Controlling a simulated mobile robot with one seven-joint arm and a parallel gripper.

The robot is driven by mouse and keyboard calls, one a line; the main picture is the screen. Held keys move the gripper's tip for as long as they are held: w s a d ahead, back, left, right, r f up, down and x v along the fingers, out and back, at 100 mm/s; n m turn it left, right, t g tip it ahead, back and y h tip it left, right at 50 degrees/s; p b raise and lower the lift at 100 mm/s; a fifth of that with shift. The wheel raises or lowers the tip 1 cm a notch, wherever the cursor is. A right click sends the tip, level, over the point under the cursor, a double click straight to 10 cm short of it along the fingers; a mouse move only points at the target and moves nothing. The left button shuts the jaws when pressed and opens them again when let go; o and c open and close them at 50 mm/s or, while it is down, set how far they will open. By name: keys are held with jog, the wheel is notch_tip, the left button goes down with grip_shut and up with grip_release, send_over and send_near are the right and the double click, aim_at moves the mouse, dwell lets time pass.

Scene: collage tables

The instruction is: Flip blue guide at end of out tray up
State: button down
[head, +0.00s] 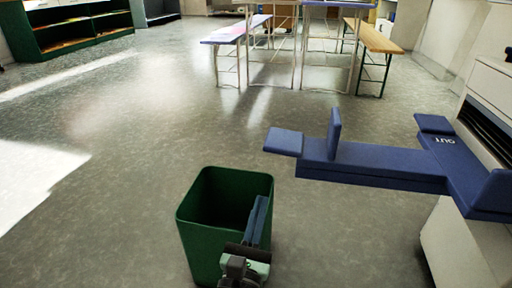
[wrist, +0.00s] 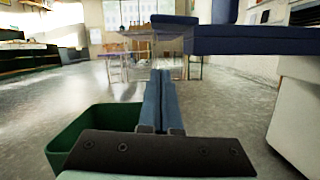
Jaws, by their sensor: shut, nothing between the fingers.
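The blue out tray (head: 375,172), marked OUT, sticks out to the left from a pale machine. A flat blue flap (head: 284,141) lies level at its far left end. A blue plate (head: 334,134) stands upright on the tray just right of that flap. In the wrist view, the tray's edge (wrist: 260,41), the end flap (wrist: 174,20) and the upright plate (wrist: 224,10) show at the top. My gripper (head: 262,200) has blue-grey fingers pressed together and empty, lower and nearer than the flap, not touching it. Its fingertips (wrist: 160,73) show mid-frame in the wrist view.
A green open bin (head: 205,240) stands on the floor beside and partly behind my gripper. The pale machine (head: 465,245) fills the right side. Tables and benches (head: 375,36) stand at the back, with a green shelf (head: 75,28) far left. The floor at left is clear.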

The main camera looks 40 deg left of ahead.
aim_at(284, 142)
jog(key=shift+s+a+f+n, duration=0.15)
jog(key=shift+a+f+n, duration=0.15)
jog(key=shift+a+f, duration=0.1)
jog(key=shift+r, duration=0.1)
jog(key=w+a+r+p, duration=0.4)
jog(key=w+r+p, duration=0.2)
jog(key=w+p, duration=0.2)
jog(key=shift+w+a+r+p, duration=0.2)
jog(key=shift+w+a+p, duration=0.05)
jog(key=shift+p, duration=0.95)
